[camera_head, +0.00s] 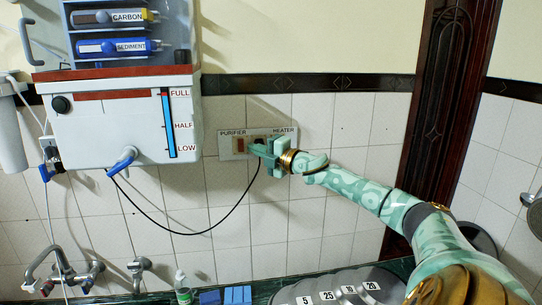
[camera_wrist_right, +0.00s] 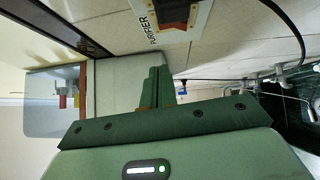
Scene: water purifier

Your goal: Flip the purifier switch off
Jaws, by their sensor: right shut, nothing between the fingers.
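The white switch panel (camera_head: 225,151) is on the tiled wall, with the labels PURIFIER and HEATER above it. The reddish purifier switch (camera_head: 239,145) is in its left part. In the right wrist view the same switch (camera_wrist_right: 178,12) shows at the top edge, partly cut off, beside the word PURIFIER. My right gripper (camera_head: 257,149) is in front of the panel, just right of the purifier switch, and covers part of the heater side. Its fingers (camera_wrist_right: 158,88) are together and empty. I cannot tell whether they touch the panel. My left gripper is out of view.
The white water purifier (camera_head: 120,130) hangs on the wall to the left, with a blue tap (camera_head: 122,160). A black cable (camera_head: 205,230) loops from it up to the panel. Taps (camera_head: 65,270), a bottle (camera_head: 183,288) and blue sponges (camera_head: 237,295) are below.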

